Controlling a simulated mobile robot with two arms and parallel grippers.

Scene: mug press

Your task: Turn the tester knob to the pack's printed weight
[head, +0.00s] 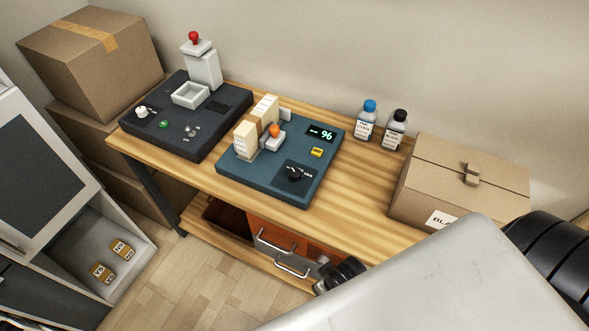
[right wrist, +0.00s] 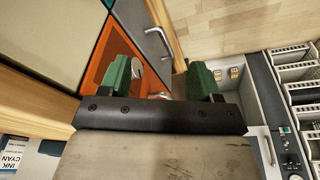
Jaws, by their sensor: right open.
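I cannot tell for certain which one is the tester. Two small brown labelled packs (head: 123,248) (head: 103,273) lie in the light cabinet at lower left; their print is too small to read. My right gripper (right wrist: 160,82) is open and empty, low near the drawers, away from both knobs. My left gripper is out of view.
A cardboard box (head: 460,180) stands at the bench's right; ink bottles (head: 367,118) (head: 394,130) stand behind. Larger boxes (head: 90,60) are stacked at the left. Drawers with silver handles (head: 275,241) are under the bench. Wooden floor (head: 190,280) is clear between bench and cabinet.

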